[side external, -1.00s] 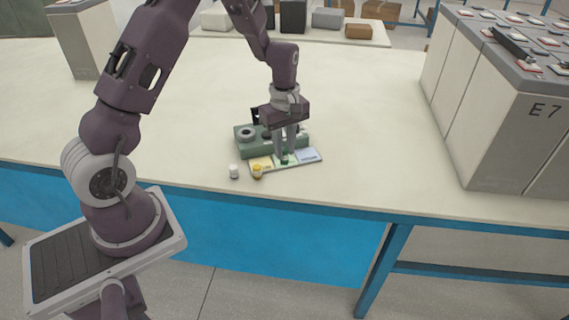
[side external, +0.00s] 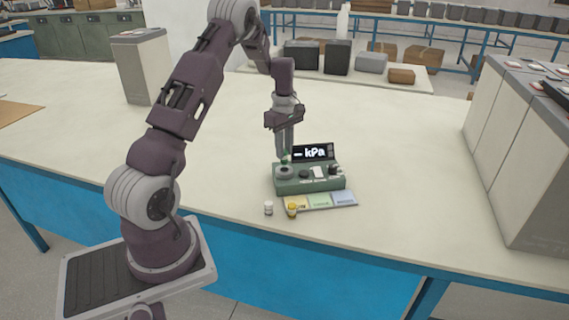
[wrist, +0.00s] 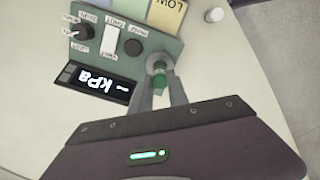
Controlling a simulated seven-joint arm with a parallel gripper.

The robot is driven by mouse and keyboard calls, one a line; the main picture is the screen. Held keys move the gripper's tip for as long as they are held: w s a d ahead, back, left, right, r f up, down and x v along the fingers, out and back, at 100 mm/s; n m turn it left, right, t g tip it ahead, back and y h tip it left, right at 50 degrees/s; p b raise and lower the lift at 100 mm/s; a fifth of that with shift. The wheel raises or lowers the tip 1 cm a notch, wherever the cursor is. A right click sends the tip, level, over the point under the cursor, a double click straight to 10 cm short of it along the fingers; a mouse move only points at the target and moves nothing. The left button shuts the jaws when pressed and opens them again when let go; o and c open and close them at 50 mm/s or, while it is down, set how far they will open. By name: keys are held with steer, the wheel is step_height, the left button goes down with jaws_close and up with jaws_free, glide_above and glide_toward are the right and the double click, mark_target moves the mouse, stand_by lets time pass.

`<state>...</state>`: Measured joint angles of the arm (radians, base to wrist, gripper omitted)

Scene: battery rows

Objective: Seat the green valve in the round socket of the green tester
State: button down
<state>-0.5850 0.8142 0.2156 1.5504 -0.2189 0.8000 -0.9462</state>
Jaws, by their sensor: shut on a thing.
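The green tester (side external: 310,186) stands on the table, with a display reading "– kPa" at its back. Its round socket (side external: 284,172) is at the left end of its top. My gripper (side external: 285,154) points down over this socket, shut on the green valve (side external: 286,160). In the wrist view, the green valve (wrist: 159,69) sits between the fingertips, lined up with the grey ring of the socket. The fingers and valve cover part of the socket, and I cannot tell whether the valve is inside it or just above.
A card with coloured fields (side external: 321,201) lies there too. The tester's display (side external: 313,152) stands close beside my fingers. Large grey battery blocks (side external: 520,170) stand at right.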

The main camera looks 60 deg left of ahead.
mark_target(284, 163)
steer(key=shift+f, duration=2)
steer(key=c, duration=1.3)
jaws_free()
steer(key=shift+f, duration=0.15)
